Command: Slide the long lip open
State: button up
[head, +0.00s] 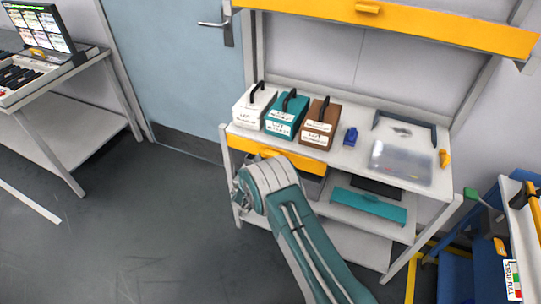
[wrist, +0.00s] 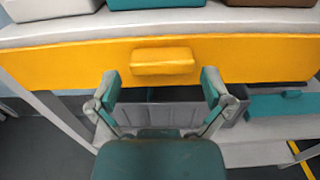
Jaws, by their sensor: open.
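A long yellow front panel (wrist: 70,65) with a raised yellow block handle (wrist: 162,61) runs under the bench top in the wrist view. In the head view this yellow panel (head: 245,143) shows at the bench's left front, partly behind my arm. My gripper (wrist: 159,90) is open and empty, its two teal fingertips spread on either side of the handle and a little below it. I see no contact with the handle. In the head view my gripper (head: 240,195) is at the front left of the bench, its fingers hard to make out.
White, teal and brown boxes (head: 287,114) with black handles stand on the bench top. A grey bin (wrist: 170,115) sits below the panel. A teal piece (head: 368,205) lies on the lower shelf. Another yellow panel (head: 430,28) hangs overhead. Floor (head: 140,240) at left is clear.

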jog(key=v, duration=0.9)
jog(key=shift+s+a, duration=0.2)
